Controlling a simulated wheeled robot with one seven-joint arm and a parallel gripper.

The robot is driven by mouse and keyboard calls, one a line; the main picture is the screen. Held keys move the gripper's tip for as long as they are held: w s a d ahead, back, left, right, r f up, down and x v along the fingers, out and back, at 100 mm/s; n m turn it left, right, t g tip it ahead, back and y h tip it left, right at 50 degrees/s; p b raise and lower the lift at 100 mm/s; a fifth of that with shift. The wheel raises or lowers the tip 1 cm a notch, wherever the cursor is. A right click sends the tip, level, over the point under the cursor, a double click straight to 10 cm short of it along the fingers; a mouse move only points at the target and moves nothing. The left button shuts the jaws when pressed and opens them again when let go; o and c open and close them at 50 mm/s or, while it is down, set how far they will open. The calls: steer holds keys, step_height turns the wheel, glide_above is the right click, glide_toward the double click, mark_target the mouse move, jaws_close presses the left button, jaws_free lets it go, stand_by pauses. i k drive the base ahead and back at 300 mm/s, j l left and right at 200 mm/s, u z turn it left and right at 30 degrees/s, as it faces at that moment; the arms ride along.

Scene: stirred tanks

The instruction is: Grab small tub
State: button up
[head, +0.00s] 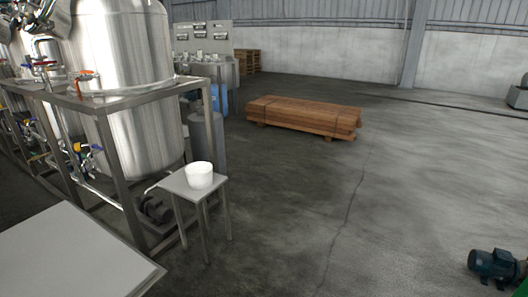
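A small white tub (199,175) stands upright on a small square metal stool (180,184), left of the middle in the head view. Its top rim shows, and nothing is touching it from above. My gripper is not in the head view, so its state and its place relative to the tub do not show.
A steel tank (125,90) in a metal frame (118,165) stands close behind and left of the stool. A pale flat surface (75,255) fills the lower left. A timber stack (305,115) and a motor (493,265) lie rightward. Open floor (350,220) lies right of the stool.

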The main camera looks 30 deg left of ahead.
mark_target(200, 176)
steer(key=i+l+u, duration=0.2)
steer(key=i, duration=1.7)
steer(key=i+j+u, duration=0.1)
steer(key=i+u, duration=0.4)
steer(key=i+l+u, duration=0.15)
steer(key=i+u, duration=0.3)
steer(key=i+j+u, duration=0.1)
steer(key=i+u, duration=0.2)
steer(key=u, duration=0.15)
steer(key=i+u, duration=0.25)
steer(key=u, duration=0.25)
steer(key=i+l+u, duration=0.15)
steer(key=i+u, duration=0.15)
steer(key=u, duration=0.15)
